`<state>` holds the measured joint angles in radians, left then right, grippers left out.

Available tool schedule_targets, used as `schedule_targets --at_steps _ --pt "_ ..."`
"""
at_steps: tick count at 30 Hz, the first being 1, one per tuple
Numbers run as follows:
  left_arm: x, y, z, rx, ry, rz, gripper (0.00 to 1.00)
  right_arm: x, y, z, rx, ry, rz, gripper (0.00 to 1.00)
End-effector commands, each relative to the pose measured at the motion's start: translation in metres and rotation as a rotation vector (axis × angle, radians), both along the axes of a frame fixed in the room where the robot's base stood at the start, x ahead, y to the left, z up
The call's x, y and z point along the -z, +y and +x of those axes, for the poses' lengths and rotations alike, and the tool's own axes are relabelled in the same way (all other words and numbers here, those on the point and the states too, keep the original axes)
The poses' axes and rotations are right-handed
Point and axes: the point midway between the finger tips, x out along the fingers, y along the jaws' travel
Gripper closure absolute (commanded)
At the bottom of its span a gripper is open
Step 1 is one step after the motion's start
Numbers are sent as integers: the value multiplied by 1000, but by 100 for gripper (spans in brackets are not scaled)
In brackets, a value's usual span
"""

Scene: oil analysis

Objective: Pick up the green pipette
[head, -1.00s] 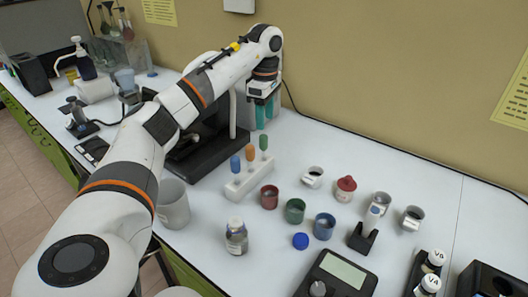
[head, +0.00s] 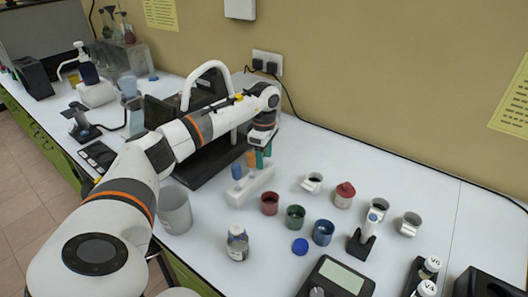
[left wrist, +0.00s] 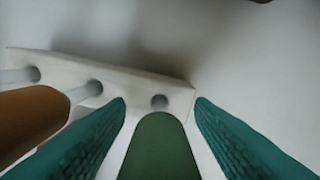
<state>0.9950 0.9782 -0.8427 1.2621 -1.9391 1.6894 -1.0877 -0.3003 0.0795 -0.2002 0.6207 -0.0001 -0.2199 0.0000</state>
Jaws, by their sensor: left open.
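The white pipette rack (head: 250,190) stands on the table and holds the blue pipette (head: 237,171) and the orange pipette (head: 251,158). My left gripper (head: 264,157) is at the rack's right end, above the green pipette's place. In the left wrist view the green pipette (left wrist: 160,150) stands between the open teal fingers of my left gripper (left wrist: 160,102), with a gap showing on both sides near the tips. The orange pipette (left wrist: 28,118) is just outside the left finger. In the head view the gripper hides the green pipette. My right gripper is out of view.
A red cup (head: 269,204), a green cup (head: 295,217) and a blue cup (head: 323,232) stand right of the rack. A glass bottle (head: 238,245) and a large beaker (head: 174,210) stand in front. A dark device is behind my arm.

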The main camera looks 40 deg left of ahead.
Motion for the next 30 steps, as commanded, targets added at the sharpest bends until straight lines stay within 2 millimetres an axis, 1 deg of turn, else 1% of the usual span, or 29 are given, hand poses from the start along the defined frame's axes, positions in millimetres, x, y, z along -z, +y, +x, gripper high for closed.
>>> schedule_targets --at_steps 3,5,9,18,21,23,25,30 --pt "0 0 0 0 0 0 51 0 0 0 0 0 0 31" --pt "0 0 0 1 0 0 59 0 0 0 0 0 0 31" --pt "0 0 0 1 0 0 81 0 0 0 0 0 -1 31" --pt "-1 0 0 1 0 -1 81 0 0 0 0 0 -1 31" --pt "-5 0 1 1 -2 0 81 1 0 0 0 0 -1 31" --pt "-12 0 1 1 -3 -1 81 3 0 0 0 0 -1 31" --pt "-23 0 1 2 -6 -1 81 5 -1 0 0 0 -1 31" --pt "-58 0 1 2 -7 -1 81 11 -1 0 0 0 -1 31"
